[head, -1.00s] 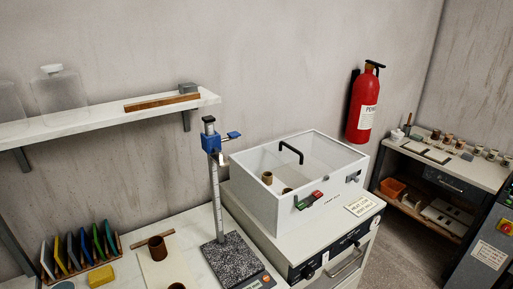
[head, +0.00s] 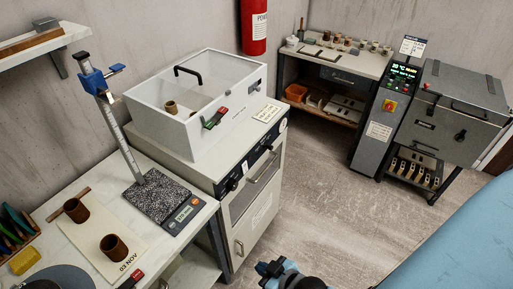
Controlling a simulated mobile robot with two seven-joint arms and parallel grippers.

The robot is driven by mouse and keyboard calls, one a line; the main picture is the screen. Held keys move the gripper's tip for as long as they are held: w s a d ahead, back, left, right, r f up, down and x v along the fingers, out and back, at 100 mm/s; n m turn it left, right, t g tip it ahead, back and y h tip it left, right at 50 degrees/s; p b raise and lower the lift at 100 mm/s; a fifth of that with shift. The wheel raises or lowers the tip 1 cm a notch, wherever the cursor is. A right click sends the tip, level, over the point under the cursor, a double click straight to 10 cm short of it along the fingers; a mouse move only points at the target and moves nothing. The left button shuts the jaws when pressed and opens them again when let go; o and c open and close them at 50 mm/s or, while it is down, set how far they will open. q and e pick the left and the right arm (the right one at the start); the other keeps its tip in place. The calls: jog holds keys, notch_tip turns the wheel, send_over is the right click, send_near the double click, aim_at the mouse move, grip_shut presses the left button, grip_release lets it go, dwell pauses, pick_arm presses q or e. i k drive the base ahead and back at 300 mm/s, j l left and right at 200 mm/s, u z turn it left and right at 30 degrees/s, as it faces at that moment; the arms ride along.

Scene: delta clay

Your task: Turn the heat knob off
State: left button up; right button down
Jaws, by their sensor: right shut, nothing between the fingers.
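A white cabinet (head: 262,212) stands left of the middle in the head view. Its front has a black control strip (head: 257,160) with small knobs, including a dark knob (head: 232,184) at the strip's left end. I cannot read which one is the heat knob or how it is set. My right gripper (head: 267,269) is at the bottom middle, small and partly cut off, below and in front of the strip. It is shut, empty and apart from the cabinet. My left gripper is not in view.
A clear-lidded white box (head: 165,125) sits on the cabinet. A bench (head: 75,235) at left holds brown cylinders and a scale (head: 185,213). A grey furnace (head: 455,115) and shelf table (head: 345,62) stand behind. The floor (head: 325,185) between is clear.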

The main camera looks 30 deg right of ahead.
aim_at(232, 184)
jog(key=l+u, duration=0.15)
jog(key=u, duration=0.2)
jog(key=l+u, duration=0.2)
jog(key=u, duration=0.2)
jog(key=l+u, duration=0.25)
jog(key=l, duration=0.3)
jog(key=k+l+u, duration=0.2)
jog(key=l, duration=0.8)
jog(key=k+l+u, duration=0.1)
jog(key=l, duration=0.35)
jog(key=k+l, duration=0.15)
jog(key=l, duration=0.75)
jog(key=k+l+u, duration=0.1)
jog(key=l, duration=0.35)
jog(key=k+l, duration=0.15)
jog(key=l, duration=0.25)
